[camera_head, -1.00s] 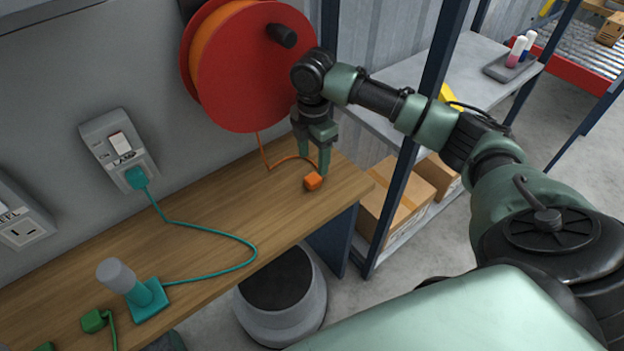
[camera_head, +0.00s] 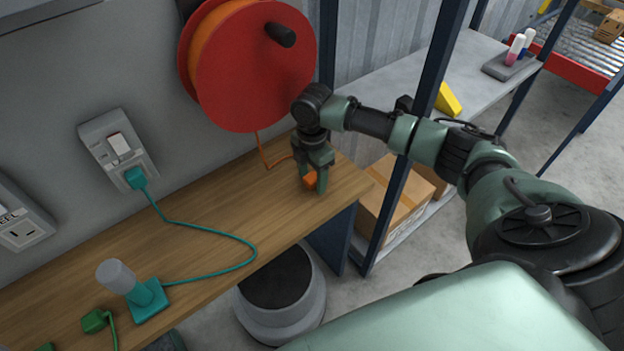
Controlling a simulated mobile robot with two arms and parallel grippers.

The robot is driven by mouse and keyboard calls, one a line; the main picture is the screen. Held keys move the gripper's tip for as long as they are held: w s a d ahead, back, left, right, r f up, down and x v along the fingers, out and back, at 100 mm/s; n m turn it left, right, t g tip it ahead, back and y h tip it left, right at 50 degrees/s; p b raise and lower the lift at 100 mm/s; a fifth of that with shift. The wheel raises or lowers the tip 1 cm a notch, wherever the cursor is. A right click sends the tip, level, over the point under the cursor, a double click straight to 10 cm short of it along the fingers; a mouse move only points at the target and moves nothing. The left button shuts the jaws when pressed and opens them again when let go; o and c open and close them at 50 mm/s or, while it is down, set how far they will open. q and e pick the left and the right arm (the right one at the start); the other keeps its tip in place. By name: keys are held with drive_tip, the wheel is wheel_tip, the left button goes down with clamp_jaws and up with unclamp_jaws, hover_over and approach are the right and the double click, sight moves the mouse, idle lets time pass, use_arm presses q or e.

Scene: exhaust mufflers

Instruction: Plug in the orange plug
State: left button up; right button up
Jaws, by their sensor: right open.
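The orange plug (camera_head: 310,179) lies on the wooden bench (camera_head: 205,215) near its right end. An orange cord runs from it back to the red reel (camera_head: 250,65) on the wall. My right gripper (camera_head: 312,184) points down at the plug, with its fingers open around it; the fingers partly hide it. I cannot tell whether they touch the plug. A wall socket (camera_head: 120,150) marked LAMP has a teal plug (camera_head: 135,178) in it. Another socket (camera_head: 22,228) at the left edge shows an empty outlet, and its label is partly cut off. My left gripper is not in view.
A teal lamp (camera_head: 145,300) stands on the bench with its cord looping right. A green plug (camera_head: 95,321) lies at the front left. A grey shelf (camera_head: 470,70) with a dark blue post and cardboard boxes (camera_head: 395,200) stands to the right. The bench's middle is mostly clear.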

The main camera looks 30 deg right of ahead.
sight(313, 178)
clamp_jaws()
idle(0.4)
drive_tip(key=shift+s+r, duration=0.1)
drive_tip(key=shift+r, duration=0.45)
wheel_tip(313, 178, up, 6)
drive_tip(key=shift+f, duration=0.15)
drive_tip(key=s+d+b, duration=0.1)
drive_tip(key=s+b, duration=0.1)
drive_tip(key=s, duration=1.7)
drive_tip(key=shift+s+d, duration=0.3)
drive_tip(key=shift+s, duration=0.05)
drive_tip(key=shift+a, duration=0.1)
